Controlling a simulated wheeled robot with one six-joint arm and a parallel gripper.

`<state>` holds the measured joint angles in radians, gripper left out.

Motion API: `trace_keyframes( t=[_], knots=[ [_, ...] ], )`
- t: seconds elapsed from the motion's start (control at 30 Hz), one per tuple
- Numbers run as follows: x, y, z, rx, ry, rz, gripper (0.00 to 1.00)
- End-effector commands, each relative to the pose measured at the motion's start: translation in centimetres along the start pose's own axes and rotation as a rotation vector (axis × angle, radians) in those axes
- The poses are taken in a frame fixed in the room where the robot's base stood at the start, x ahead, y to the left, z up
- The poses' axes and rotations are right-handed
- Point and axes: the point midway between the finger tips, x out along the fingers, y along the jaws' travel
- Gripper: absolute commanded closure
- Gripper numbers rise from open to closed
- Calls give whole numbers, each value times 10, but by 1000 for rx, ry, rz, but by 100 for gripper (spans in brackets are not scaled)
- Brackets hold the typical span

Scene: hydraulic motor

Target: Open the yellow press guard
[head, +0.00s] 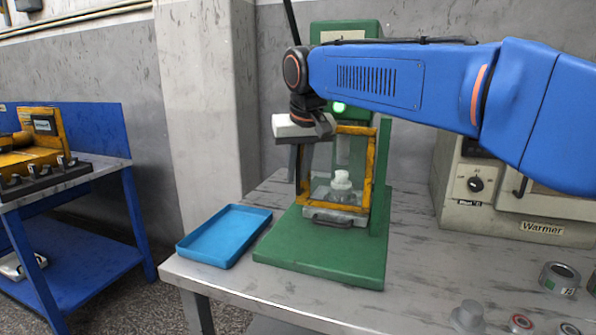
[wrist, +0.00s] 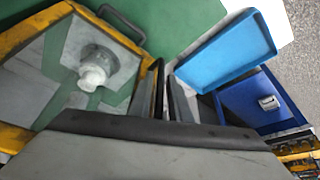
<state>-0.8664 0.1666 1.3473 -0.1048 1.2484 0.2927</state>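The yellow press guard (head: 369,170) is a framed, see-through cover standing upright at the front of the green press (head: 325,250). It looks down, with a white-topped part (head: 341,180) visible behind its pane. In the wrist view the guard's yellow frame (wrist: 25,35) fills the upper left. A dark handle (wrist: 122,22) shows by its far edge. My gripper (head: 296,170) points down beside the guard's upper left corner in the head view.
A blue tray (head: 225,235) lies on the bench left of the press. The beige warmer (head: 480,190) stands at the right. Rings and a tape roll (head: 559,278) lie at the front right. A blue workbench (head: 100,150) stands farther left.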

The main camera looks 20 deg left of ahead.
Motion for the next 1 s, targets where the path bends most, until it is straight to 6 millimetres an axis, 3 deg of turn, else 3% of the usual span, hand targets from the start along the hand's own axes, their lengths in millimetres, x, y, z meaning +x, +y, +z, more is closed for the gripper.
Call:
trace_keyframes(
  t=[0.03, 0.13, 0.57, 0.77, 1.0],
  knots=[
    [0, 0, 0, 0, 0, 0, 83],
    [0, 0, 0, 0, 0, 0, 100],
    [-3, -2, 7, -39, -1, -16, 100],
    [-11, -7, 26, -141, -2, -59, 100],
    [-26, -11, 61, -335, -2, -140, 100]
  ],
)
